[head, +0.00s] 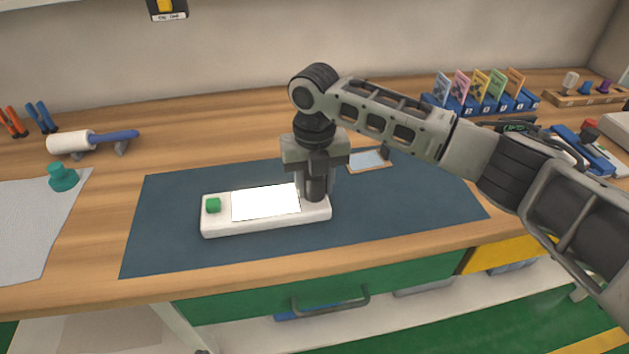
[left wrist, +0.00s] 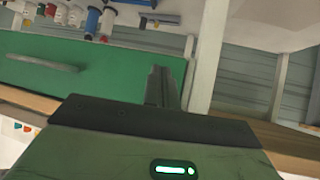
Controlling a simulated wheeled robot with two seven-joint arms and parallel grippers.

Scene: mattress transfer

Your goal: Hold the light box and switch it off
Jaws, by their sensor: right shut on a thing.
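The light box (head: 222,224) is a low white box lying on the dark blue mat (head: 160,245). Its large top panel (head: 265,203) glows bright white, and a green button (head: 213,205) sits at its left end. My right gripper (head: 318,193) points down at the right end of the box and is shut on it. The fingers hide part of that end. My left gripper (left wrist: 163,88) shows only in the left wrist view, as dark fingers beyond its housing. It is away from the box, and its opening cannot be made out.
A small framed tile (head: 368,161) lies behind the gripper on the mat. A rack of coloured cards (head: 480,103) stands at the back right. A white roller (head: 72,142) and a teal knob (head: 62,177) are at the left. The mat left of the box is clear.

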